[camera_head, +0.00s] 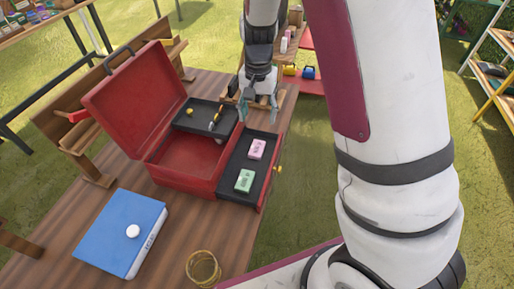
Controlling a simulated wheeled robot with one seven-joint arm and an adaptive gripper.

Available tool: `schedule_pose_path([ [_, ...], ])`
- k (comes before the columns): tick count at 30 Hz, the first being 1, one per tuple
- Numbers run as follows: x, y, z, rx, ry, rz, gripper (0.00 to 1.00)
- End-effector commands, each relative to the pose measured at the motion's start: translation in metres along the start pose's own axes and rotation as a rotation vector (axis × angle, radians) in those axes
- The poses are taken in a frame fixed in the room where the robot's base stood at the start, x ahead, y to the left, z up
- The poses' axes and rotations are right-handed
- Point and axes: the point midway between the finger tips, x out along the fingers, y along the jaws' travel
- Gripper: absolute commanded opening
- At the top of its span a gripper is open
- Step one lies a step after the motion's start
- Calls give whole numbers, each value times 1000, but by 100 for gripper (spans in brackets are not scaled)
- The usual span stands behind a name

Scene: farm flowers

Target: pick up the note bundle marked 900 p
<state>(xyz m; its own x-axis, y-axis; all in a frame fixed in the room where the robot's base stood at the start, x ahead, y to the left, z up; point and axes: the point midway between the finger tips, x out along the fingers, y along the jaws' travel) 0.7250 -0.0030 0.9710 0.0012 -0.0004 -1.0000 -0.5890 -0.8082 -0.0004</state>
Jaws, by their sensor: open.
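Two note bundles lie apart in the black side tray (233,165) of the red box. The pink bundle (257,149) is nearer the tray's far end, and the green bundle (244,181) is nearer its front end. Their markings are too small to read, so I cannot tell which is marked 900 p. My gripper (260,112) is open and empty, with its fingers pointing down. In the picture it is just above the far end of the side tray, beyond the pink bundle. Its height over the tray is hard to tell.
The red box (172,172) stands open on the wooden table (190,221), lid (135,100) raised at left. Its upper black tray (190,118) holds small items. A blue box (120,230) with a white knob and a golden ring-shaped object (203,268) are nearer. Grass lies right.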

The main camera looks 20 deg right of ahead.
Motion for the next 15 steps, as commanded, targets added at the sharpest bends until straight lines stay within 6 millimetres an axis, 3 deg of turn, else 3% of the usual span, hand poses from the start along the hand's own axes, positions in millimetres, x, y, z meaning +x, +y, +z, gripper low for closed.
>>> schedule_pose_path([
  [9, 59, 1, 1, 0, -4, 3, 58],
  [15, 77, 1, 1, -1, -2, 1, 58],
])
